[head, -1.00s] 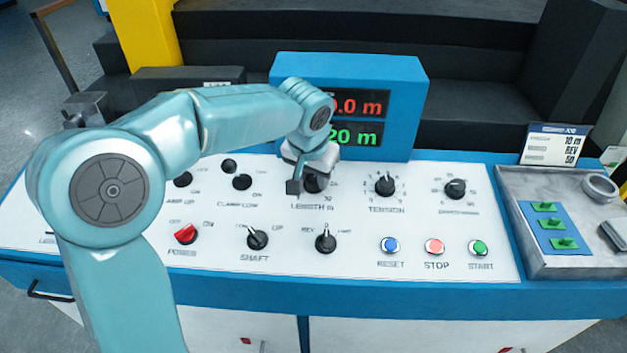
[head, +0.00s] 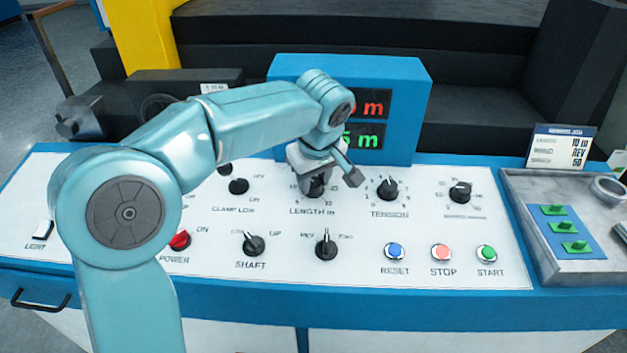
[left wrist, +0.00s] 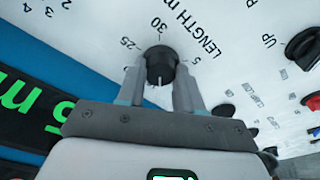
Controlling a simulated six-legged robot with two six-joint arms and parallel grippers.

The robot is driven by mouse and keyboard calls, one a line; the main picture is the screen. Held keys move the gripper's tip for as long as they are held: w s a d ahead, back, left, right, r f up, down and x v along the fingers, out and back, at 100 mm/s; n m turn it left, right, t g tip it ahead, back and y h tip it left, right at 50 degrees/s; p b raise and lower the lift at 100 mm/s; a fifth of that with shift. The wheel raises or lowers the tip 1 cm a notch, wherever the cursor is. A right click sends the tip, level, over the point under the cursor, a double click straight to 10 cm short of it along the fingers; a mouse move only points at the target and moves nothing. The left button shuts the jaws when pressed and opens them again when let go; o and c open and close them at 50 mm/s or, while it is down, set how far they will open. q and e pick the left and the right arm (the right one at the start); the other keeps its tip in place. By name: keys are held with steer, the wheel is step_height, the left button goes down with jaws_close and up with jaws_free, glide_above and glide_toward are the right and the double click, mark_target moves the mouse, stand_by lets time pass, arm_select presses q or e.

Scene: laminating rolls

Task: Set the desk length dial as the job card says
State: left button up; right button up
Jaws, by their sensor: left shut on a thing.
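The length dial (head: 314,187) is a black knob on the white panel, above the printed LENGTH m label. My left gripper (head: 318,172) is shut on it from above and partly hides it. In the left wrist view the knob (left wrist: 160,62) sits between the two fingers, near printed 25, 30 and 5. The display (head: 412,105) shows a red line and a green line ending in 5 m; my arm hides their left parts. The job card (head: 561,147) at right reads 10 m, REV, 50. My right gripper is not in view.
The tension knob (head: 387,190) is just right of my gripper. The clamp knob (head: 239,186) is to its left. The shaft (head: 253,244) and direction (head: 326,248) switches and the reset button (head: 395,251) are nearer. A grey tray (head: 520,212) is at right.

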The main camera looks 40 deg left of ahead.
arm_select(q)
steer(key=n, duration=0.3)
steer(key=shift+n+g, duration=0.3)
steer(key=shift+n+b, duration=0.3)
steer(key=shift+n, duration=1.7)
steer(key=o, duration=1)
steer(key=shift+o, duration=0.2)
steer(key=p+v, duration=0.4)
steer(key=v, duration=1.2)
steer(key=shift+w+d+r, duration=0.15)
steer(key=shift+w+d, duration=0.1)
steer(key=shift+w, duration=0.1)
